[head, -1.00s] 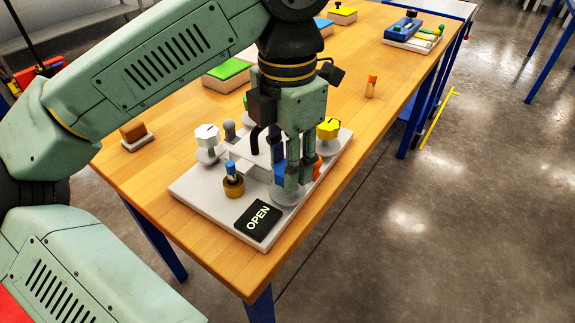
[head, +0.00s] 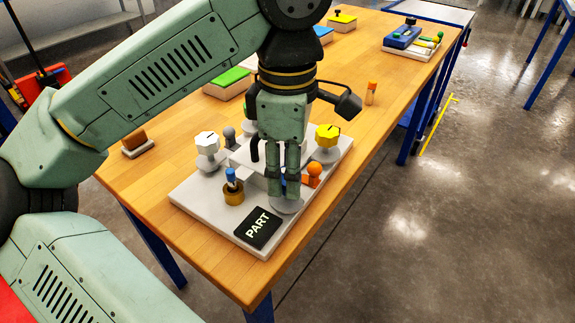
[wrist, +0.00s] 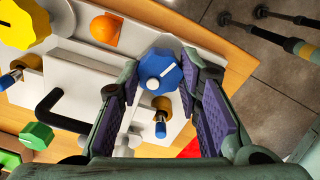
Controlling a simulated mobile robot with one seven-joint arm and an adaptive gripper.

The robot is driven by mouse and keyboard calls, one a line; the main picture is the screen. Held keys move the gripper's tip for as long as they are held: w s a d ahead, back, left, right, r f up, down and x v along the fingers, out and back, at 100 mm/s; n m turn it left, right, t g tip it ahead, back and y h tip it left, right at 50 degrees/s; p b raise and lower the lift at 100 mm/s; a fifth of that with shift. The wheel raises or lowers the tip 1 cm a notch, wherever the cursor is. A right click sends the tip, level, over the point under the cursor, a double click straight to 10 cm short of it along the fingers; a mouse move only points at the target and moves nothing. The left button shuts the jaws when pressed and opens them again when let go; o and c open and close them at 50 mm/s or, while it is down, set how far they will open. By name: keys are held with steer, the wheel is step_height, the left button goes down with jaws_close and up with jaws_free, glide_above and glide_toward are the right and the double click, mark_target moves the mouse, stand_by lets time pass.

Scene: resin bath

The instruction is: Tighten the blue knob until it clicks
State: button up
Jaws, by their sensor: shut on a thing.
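The blue knob (wrist: 160,72) is faceted and has a white line across its top. In the wrist view it sits between my two fingertips, which touch its sides. In the head view my gripper (head: 284,188) points down over the front right of the white panel (head: 196,192), and its fingers hide most of the knob. A grey round base (head: 287,206) shows below the fingers.
The wooden table's right edge is near.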

steer(key=shift+m, duration=0.6)
steer(key=o, duration=1.1)
steer(key=shift+o, duration=0.2)
step_height(320, 180, up, 12)
